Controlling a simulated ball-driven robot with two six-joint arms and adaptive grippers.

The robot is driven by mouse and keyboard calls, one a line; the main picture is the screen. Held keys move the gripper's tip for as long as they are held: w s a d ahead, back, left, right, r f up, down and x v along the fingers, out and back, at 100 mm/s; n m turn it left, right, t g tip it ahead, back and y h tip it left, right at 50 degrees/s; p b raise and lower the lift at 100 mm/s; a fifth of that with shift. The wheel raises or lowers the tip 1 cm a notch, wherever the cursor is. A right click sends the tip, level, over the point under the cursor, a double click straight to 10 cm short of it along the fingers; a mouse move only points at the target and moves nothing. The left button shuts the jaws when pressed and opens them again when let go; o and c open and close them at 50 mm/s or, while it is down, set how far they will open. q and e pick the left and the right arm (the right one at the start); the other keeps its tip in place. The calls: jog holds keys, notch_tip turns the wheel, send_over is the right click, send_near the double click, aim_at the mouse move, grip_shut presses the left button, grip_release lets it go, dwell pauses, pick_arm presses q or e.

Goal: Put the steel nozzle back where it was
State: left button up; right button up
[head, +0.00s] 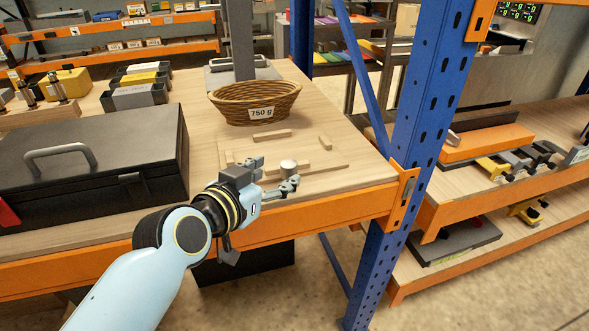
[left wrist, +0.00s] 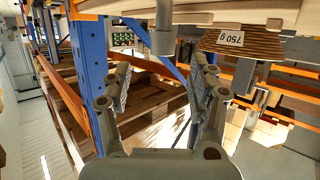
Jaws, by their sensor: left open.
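The steel nozzle (head: 288,167), a short grey cylinder, stands upright on a thin wooden board (head: 325,168) near the table's front edge. In the left wrist view, which is upside down, the nozzle (left wrist: 163,32) shows at the top centre, in line with the gap between my fingers. My left gripper (head: 275,173) is open at the nozzle, its fingers low over the board. In the left wrist view the open fingers (left wrist: 162,68) have nothing clamped between them. I cannot tell whether a finger touches the nozzle. My right gripper is not in view.
Small wooden strips (head: 265,135) lie on and around the board. A wicker basket (head: 250,106) labelled 750 g stands behind it, also seen in the left wrist view (left wrist: 240,43). A black toolbox (head: 150,145) is at the left. A blue rack post (head: 425,110) rises at the right.

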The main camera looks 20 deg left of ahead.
aim_at(287, 166)
pick_arm(q)
jog(key=x, duration=0.3)
jog(key=p+x, duration=0.1)
jog(key=x, duration=0.3)
jog(key=shift+w+a, duration=0.15)
jog(key=shift+a, duration=0.05)
grip_shut()
